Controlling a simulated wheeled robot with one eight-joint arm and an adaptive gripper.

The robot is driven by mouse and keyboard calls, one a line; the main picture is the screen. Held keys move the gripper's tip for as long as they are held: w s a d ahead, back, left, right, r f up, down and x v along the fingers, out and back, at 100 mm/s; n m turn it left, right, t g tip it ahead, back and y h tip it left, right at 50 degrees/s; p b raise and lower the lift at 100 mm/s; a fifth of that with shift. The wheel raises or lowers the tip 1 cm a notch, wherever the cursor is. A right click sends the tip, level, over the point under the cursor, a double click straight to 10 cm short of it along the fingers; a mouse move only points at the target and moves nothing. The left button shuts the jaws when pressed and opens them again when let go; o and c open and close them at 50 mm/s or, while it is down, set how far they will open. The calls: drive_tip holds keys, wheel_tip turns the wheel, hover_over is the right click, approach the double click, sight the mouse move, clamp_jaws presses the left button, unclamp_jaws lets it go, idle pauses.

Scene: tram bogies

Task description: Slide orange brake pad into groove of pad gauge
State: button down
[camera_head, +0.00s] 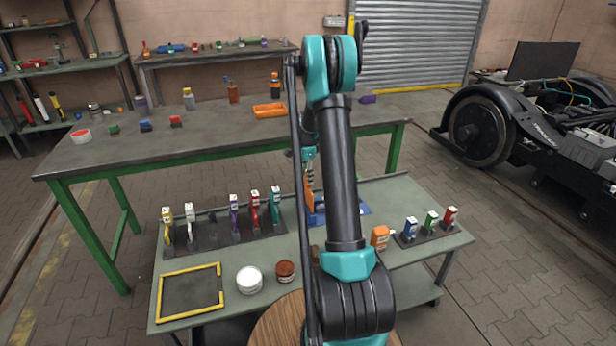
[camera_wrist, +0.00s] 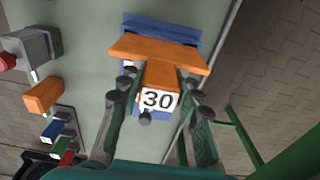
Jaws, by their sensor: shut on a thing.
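The orange brake pad (camera_wrist: 160,52) is T-shaped, with a wide bar and a stem carrying a white "30" label. My gripper (camera_wrist: 157,82) is shut on the stem, one finger on each side. The blue pad gauge (camera_wrist: 160,24) lies just beyond and partly behind the wide bar. Its groove is hidden, and I cannot tell whether the pad touches it. In the head view, the orange pad (camera_head: 309,188) hangs upright under my gripper (camera_head: 309,172), above the blue gauge (camera_head: 317,216). My arm hides part of this.
On the green cart (camera_head: 215,252), a rack (camera_head: 232,232) of coloured tagged pieces stands left. An orange block (camera_head: 379,237) and small rack (camera_head: 432,234) stand right. A workbench (camera_head: 120,158) stands behind.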

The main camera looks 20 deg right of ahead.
drive_tip(key=shift+f, duration=2.65)
idle(0.9)
idle(0.6)
drive_tip(key=c, duration=1)
unclamp_jaws()
drive_tip(key=r, duration=1.2)
drive_tip(key=shift+a, duration=0.35)
drive_tip(key=shift+s, duration=0.1)
